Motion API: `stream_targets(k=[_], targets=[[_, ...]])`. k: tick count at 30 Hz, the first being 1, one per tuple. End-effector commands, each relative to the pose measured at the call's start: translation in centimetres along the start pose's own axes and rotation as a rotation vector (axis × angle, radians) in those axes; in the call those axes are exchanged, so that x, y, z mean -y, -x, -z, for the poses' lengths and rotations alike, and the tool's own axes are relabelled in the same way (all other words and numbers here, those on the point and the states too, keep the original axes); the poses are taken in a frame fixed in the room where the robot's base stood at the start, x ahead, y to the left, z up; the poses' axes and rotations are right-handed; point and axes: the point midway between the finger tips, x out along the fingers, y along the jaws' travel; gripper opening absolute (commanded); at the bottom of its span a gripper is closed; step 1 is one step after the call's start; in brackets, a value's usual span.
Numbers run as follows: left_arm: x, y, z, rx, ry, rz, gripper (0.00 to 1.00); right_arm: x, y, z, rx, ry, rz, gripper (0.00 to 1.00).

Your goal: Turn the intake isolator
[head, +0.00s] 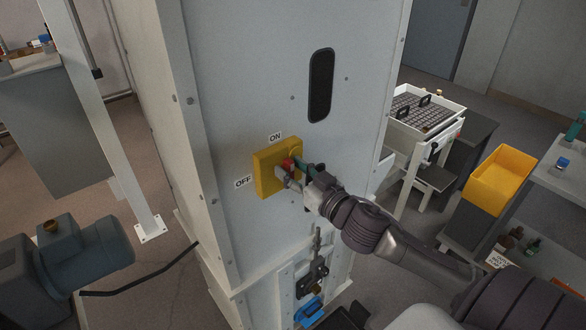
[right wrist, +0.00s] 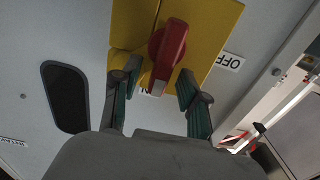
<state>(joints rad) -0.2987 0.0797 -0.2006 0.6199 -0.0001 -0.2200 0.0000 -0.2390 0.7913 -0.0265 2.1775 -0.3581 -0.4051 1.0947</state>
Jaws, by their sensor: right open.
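The intake isolator is a yellow switch box (head: 265,178) on the front of a tall grey cabinet, with a red handle (head: 289,163). An ON label (head: 275,138) is above the box and an OFF label (head: 243,182) is at its left. My right gripper (head: 292,174) is at the handle and hides part of it. In the right wrist view the red handle (right wrist: 168,50) reaches between the two spread fingers of the open gripper (right wrist: 155,92), with gaps at both sides. The yellow box (right wrist: 207,30) is behind it. My left gripper is not in view.
The cabinet (head: 225,80) has a dark oval slot (head: 320,85) above the switch. A black latch (head: 312,276) and a blue item (head: 308,312) are below. A blue-grey motor (head: 85,250) stands at left. A yellow bin (head: 500,178) and a white tray unit (head: 425,115) are at right.

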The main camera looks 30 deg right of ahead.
Motion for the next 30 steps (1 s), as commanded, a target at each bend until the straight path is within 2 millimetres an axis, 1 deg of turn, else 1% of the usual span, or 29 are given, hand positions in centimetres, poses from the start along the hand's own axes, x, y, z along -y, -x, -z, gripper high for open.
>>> stream_targets(k=[3,4,9,12,22,26,30], targets=[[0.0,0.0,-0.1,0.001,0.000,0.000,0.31,0.0,0.0,0.0,0.000,0.000,0.000,0.44],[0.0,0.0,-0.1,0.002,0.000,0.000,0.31,0.0,0.0,0.0,0.000,0.000,0.000,0.42],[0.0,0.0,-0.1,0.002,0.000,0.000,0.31,0.0,0.0,0.0,0.000,0.000,0.000,0.14],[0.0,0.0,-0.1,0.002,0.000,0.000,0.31,0.0,0.0,0.0,0.000,0.000,0.000,0.00],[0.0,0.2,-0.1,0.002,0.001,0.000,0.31,0.1,0.0,0.1,-0.001,0.023,0.000,0.00],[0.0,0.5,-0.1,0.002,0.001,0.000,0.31,0.2,0.0,0.1,-0.001,0.072,0.000,0.00],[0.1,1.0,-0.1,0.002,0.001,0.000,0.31,0.4,0.0,0.2,-0.001,0.160,-0.001,0.00]])
